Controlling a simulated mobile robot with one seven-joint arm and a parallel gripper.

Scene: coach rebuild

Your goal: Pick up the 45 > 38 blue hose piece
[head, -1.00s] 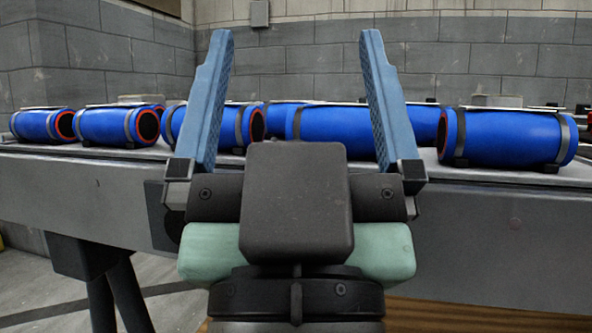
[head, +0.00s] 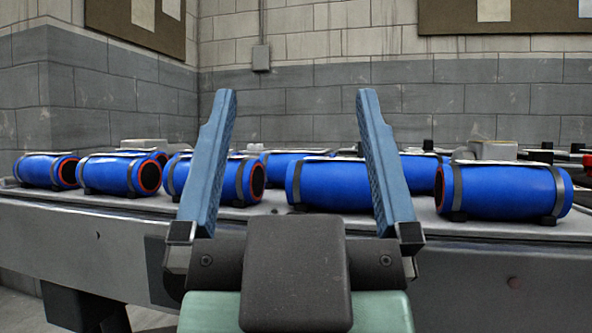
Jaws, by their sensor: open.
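Several blue hose pieces with red-rimmed ends lie on their sides along a grey bench. One (head: 338,187) lies in the middle, partly behind my right finger. Others are at the right (head: 510,191), left of centre (head: 220,180), further left (head: 122,174) and at the far left (head: 42,170). More show behind them. I cannot read any size label, so I cannot tell which is the 45 > 38 piece. My gripper (head: 290,97) is open and empty, its two blue fingers pointing up in front of the bench, with no hose piece between them in contact.
The bench (head: 470,250) has a thick grey front edge close ahead of my gripper. Pale flat tags lie on the hose pieces. Small boxes (head: 495,150) and black parts stand at the back right. A grey block wall (head: 300,100) closes off the back.

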